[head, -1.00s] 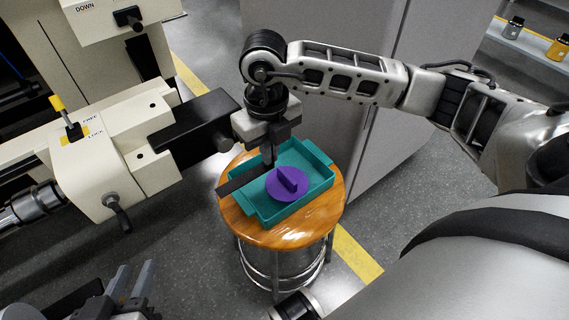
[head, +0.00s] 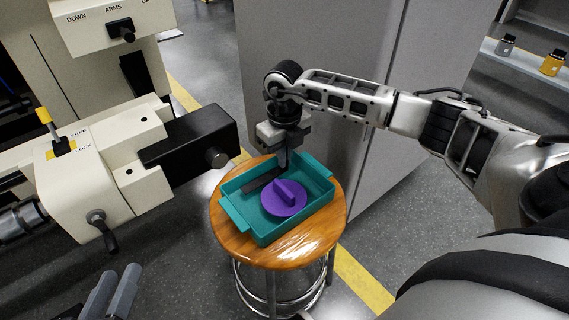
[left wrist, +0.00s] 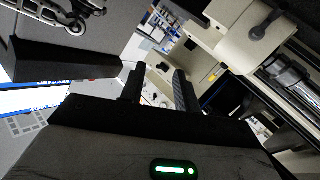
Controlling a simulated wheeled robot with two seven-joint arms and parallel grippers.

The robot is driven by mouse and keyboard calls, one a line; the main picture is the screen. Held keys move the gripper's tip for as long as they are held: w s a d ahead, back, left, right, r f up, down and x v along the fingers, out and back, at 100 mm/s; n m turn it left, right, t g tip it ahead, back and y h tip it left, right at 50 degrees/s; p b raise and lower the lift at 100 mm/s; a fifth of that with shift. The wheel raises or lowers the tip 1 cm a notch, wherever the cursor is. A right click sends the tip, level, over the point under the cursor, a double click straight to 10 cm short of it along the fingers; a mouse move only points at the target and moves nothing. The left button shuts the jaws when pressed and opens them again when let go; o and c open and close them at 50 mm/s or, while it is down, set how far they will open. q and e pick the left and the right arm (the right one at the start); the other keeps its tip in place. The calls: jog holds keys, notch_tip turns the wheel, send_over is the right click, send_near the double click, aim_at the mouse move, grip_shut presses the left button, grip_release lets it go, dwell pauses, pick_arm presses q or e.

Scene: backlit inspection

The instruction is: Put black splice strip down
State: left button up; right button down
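The black splice strip (head: 260,180) is a flat dark bar inside the teal tray (head: 240,228), along its far left side behind the purple disc. My right gripper (head: 284,166) points down over the tray's far side. Its fingers look closed on the strip's far right end. Whether the strip touches the tray floor is hard to tell. My left gripper (head: 112,296) is at the lower left, away from the tray. Its fingers stand apart and empty in the left wrist view (left wrist: 158,88).
A purple disc with a raised grip (head: 283,198) lies in the tray. The tray sits on a round wooden stool (head: 290,252). A cream machine with a black block (head: 190,145) stands close on the left. A grey cabinet (head: 340,50) stands behind.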

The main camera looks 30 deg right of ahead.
jog(key=shift+f, duration=0.95)
jog(key=shift+r, duration=0.1)
jog(key=c, duration=2.1)
grip_release()
jog(key=shift+f, duration=0.2)
jog(key=o, duration=0.4)
pick_arm(q)
jog(key=shift+w+d+r, duration=0.15)
jog(key=shift+w+r, duration=0.05)
jog(key=shift+r, duration=0.5)
